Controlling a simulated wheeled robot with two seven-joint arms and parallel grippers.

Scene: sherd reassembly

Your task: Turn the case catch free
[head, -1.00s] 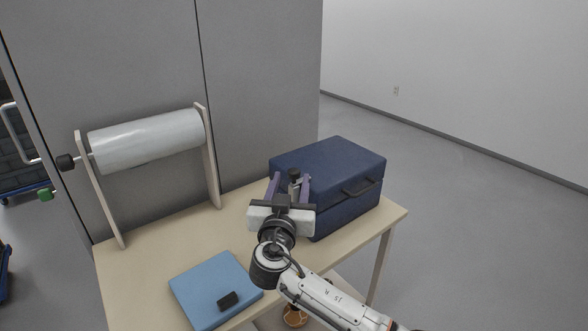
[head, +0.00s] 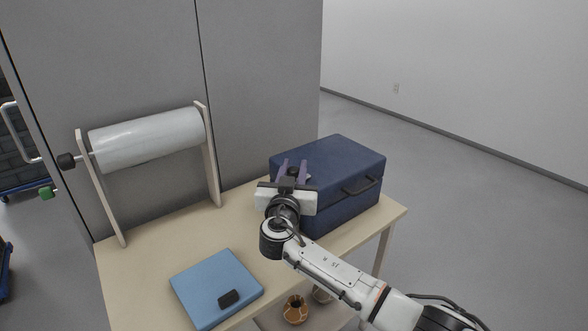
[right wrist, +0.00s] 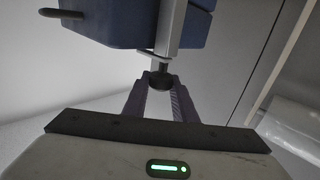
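The dark blue case (head: 335,165) sits closed on the right part of the table, with a dark handle (head: 361,186) on its front right side. My right gripper (head: 293,168) is at the left end of the case. In the right wrist view the case (right wrist: 115,20) is at the top, and a pale metal catch bar (right wrist: 170,35) runs down to a dark knob (right wrist: 161,81). The purple fingers of my right gripper (right wrist: 162,86) close in on both sides of this knob and appear to touch it. In the head view the gripper largely hides the catch. My left gripper is out of view.
The table (head: 160,245) holds a film roll (head: 147,139) on a wooden stand at the back left and a light blue folder (head: 215,285) with a black block (head: 228,299) at the front. A brown pot (head: 295,309) stands below the table's front edge.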

